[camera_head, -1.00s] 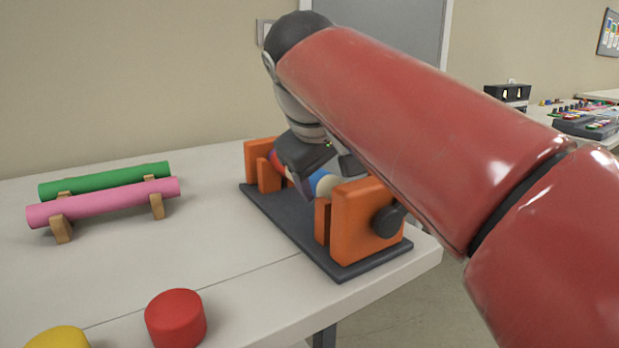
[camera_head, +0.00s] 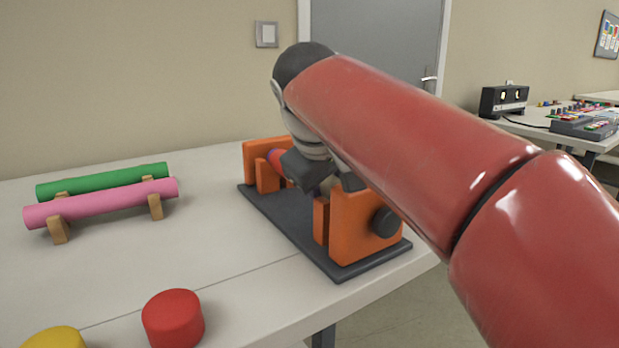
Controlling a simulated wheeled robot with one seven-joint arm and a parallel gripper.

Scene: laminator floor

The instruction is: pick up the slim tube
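A striped tube (camera_head: 276,160) lies in the orange and dark fixture on the table; only its red and purple end shows, the rest hidden behind my gripper and arm. A pink tube (camera_head: 105,202) and a green tube (camera_head: 100,180) rest on small wooden supports at the left. I cannot tell by looks which tube is the slim one. My gripper (camera_head: 310,180) is over the middle of the fixture, right at the striped tube. Its fingers are seen from behind, so their opening and any contact are hidden.
The orange end blocks (camera_head: 350,225) of the fixture stand on either side of my gripper, the near one with a black knob (camera_head: 386,222). A red cylinder (camera_head: 173,318) and a yellow cylinder (camera_head: 55,340) stand at the table's front. The table (camera_head: 215,240) between is clear.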

